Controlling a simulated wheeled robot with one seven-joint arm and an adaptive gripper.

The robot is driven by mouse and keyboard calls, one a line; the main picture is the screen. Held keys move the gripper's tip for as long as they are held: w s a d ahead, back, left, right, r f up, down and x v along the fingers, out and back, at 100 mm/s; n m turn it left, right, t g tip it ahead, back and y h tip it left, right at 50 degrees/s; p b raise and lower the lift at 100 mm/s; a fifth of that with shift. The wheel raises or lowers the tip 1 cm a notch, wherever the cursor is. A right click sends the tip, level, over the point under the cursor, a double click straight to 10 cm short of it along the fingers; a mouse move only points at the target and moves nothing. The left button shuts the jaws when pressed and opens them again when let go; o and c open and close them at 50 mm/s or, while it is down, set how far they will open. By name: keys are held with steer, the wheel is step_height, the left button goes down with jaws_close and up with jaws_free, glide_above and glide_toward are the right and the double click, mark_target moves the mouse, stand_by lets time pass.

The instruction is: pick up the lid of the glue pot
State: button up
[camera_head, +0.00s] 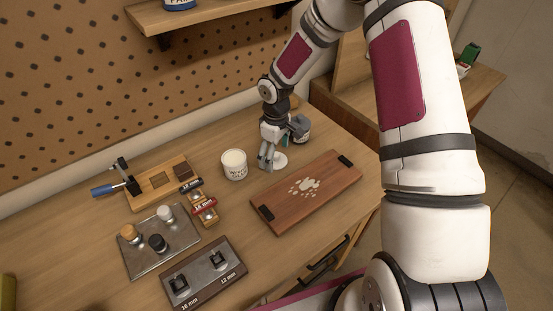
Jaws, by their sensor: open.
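The white glue pot (234,166), with dark lettering on its side, stands upright on the bench. Its top looks white; I cannot tell if that is glue or a cover. A small white round disc (281,161), which looks like the lid, lies on the bench to the right of the pot. My gripper (267,163) points down at the disc's left edge, between the pot and the board. It is open, and its fingers hide part of the disc. I cannot tell whether they touch it.
A dark jar (300,130) stands just behind my gripper. A reddish wooden board (306,192) with dark end pieces and a pale splotch lies in front.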

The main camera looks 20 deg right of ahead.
steer(key=shift+f, duration=0.25)
jaws_close()
stand_by(0.4)
